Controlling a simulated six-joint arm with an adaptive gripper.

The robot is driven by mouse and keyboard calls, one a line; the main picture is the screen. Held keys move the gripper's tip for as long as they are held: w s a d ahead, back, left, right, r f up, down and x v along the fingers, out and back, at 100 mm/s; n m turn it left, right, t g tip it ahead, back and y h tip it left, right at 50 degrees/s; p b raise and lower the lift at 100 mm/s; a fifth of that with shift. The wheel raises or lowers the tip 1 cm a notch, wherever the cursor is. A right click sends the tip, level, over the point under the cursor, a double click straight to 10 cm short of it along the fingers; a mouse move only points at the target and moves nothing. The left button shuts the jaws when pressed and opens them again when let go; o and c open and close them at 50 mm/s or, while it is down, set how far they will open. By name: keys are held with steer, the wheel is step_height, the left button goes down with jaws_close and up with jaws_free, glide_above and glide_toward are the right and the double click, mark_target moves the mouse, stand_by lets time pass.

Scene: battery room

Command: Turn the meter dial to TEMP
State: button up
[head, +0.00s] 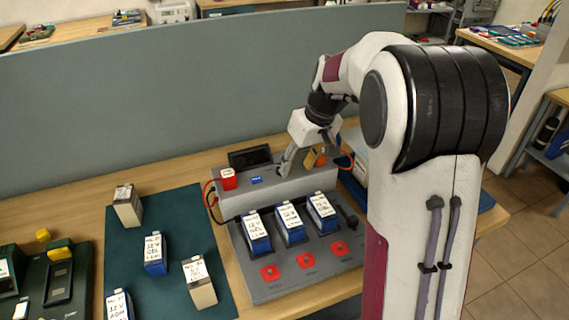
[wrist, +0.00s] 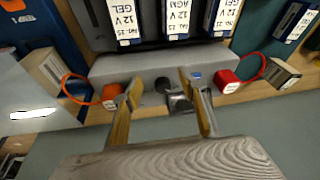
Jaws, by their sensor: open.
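The meter is a long grey housing (head: 245,200) at the back of the battery bench, with a small dark screen (head: 250,157) behind it. My gripper (head: 299,164) points down over its right part, fingers apart and empty. In the wrist view my gripper (wrist: 160,98) frames the housing (wrist: 135,66), with a small dark round knob (wrist: 161,84), probably the dial, between the fingers. I cannot tell whether the fingers touch anything. The dial's markings and pointer cannot be read. In the head view my gripper hides the dial.
A red block (head: 228,178) and an orange block (head: 319,158) with cables flank the meter. Three blue batteries (head: 290,224) stand in front, with red squares (head: 306,261) before them. A green mat (head: 180,218) with several batteries lies left. A grey partition (head: 150,110) stands behind.

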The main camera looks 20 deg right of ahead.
steer(key=w+r+n, duration=0.1)
steer(key=w+r+n+t, duration=0.1)
steer(key=w, duration=0.1)
steer(key=shift+w+r+n, duration=0.15)
steer(key=shift+r+n, duration=0.15)
steer(key=shift+r, duration=0.05)
steer(key=shift+f, duration=0.15)
steer(key=shift+x, duration=3.8)
steer(key=c, duration=1.1)
